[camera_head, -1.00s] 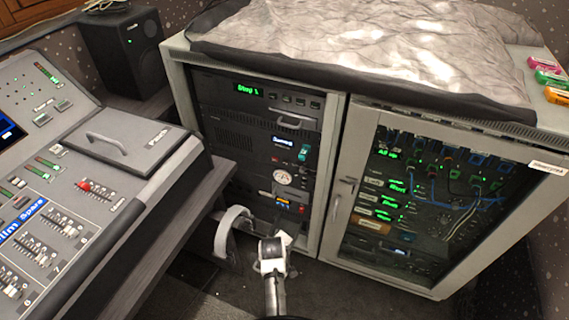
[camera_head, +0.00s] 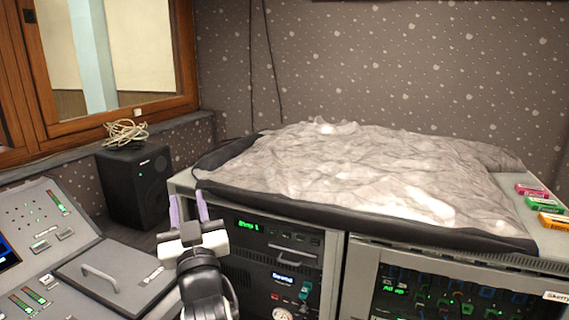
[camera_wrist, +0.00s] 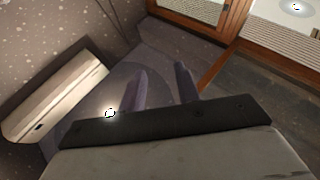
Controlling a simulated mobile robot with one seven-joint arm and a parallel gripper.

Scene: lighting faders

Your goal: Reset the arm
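My gripper (camera_head: 188,208) is raised in front of the left end of the equipment rack in the head view. Its two purple fingers point up and stand apart with nothing between them. In the wrist view the fingers (camera_wrist: 160,85) are also apart and empty, with carpet and wall beyond. My arm shows below the gripper. The lighting console (camera_head: 75,262) is at the lower left, with its lidded panel beside my arm.
The rack (camera_head: 358,285) with glass-fronted gear stands at the centre and right, a crumpled grey cover (camera_head: 350,175) on top. Small coloured boxes (camera_head: 545,203) sit at its right end. A black speaker (camera_head: 135,187) with a coiled cable (camera_head: 126,132) stands behind the console. Space above the rack is clear.

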